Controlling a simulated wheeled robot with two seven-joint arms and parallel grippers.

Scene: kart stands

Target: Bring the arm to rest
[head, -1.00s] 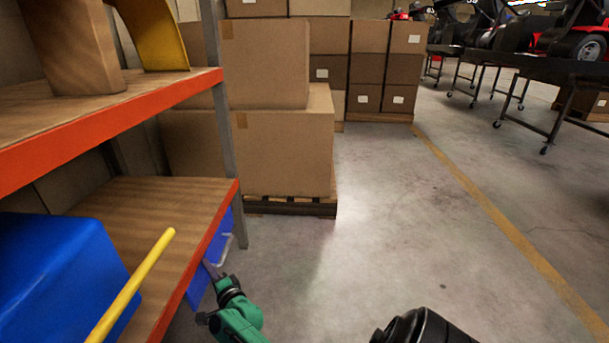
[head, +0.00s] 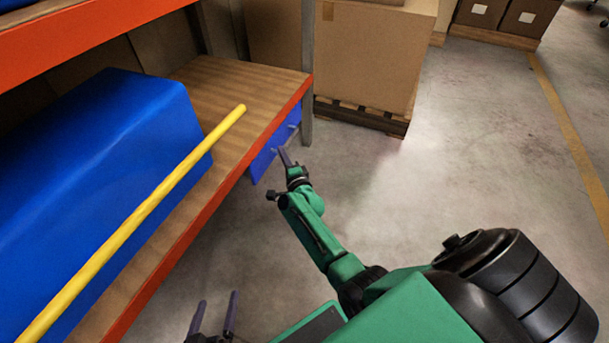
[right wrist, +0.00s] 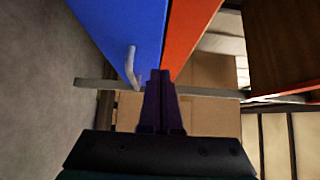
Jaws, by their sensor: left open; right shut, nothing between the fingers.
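My right gripper (head: 284,157) is at the end of the green arm in the head view, shut and empty. It is close to a blue bin front (head: 266,160) under the shelf edge. In the right wrist view its fingers (right wrist: 160,78) are together, with the blue face (right wrist: 112,22) and its pale handle (right wrist: 132,66) just beyond. I cannot tell whether they touch. My left gripper (head: 213,312) is at the bottom of the head view, open and empty, its fingers apart above the floor. Most of the left arm is out of view.
The shelf rack with orange edges (head: 196,225) fills the left side. A large blue container (head: 95,190) and a yellow bar (head: 140,213) are at its shelf. A cardboard box (head: 370,55) on a pallet (head: 362,118) stands behind. Floor to the right (head: 490,150) is clear.

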